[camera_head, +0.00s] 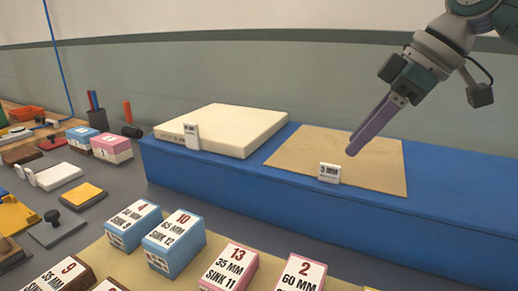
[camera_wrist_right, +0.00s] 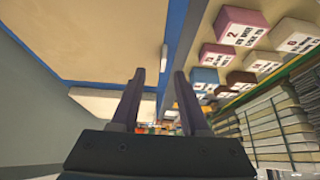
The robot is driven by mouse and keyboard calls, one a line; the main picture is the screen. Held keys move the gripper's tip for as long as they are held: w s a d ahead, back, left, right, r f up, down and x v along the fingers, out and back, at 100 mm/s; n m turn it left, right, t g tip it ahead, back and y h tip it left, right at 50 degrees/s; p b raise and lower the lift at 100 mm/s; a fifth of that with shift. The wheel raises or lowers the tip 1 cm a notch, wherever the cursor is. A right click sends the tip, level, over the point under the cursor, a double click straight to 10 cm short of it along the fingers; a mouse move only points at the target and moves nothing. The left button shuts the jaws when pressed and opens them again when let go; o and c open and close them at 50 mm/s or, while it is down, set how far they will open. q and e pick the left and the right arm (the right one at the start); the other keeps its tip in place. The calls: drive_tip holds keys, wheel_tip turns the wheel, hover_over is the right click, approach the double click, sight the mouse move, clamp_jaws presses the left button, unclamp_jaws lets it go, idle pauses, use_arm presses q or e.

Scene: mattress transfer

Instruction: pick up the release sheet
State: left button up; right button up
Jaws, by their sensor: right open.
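The release sheet looks to be the flat tan sheet (camera_head: 375,160) lying on the right part of the blue platform (camera_head: 230,188). A small white card marked "3 MM" (camera_head: 329,173) stands at its front edge. In the right wrist view the tan sheet (camera_wrist_right: 85,38) fills the upper left. My right gripper (camera_head: 352,150) points down over the sheet, apart from it as far as I can tell. In the right wrist view its fingers (camera_wrist_right: 158,75) are spread with nothing between them. My left gripper is not in view.
A thick cream slab (camera_head: 225,129) with a small card (camera_head: 191,136) lies left of the sheet on the platform. Labelled blocks, such as a blue one (camera_head: 174,243) and a pink one (camera_head: 229,268), stand in front. A wall (camera_head: 280,75) rises behind.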

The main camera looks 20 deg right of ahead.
sight(332, 165)
drive_tip(key=x, duration=0.6)
drive_tip(key=shift+s+a+r, duration=0.1)
drive_tip(key=shift+a, duration=0.2)
clamp_jaws()
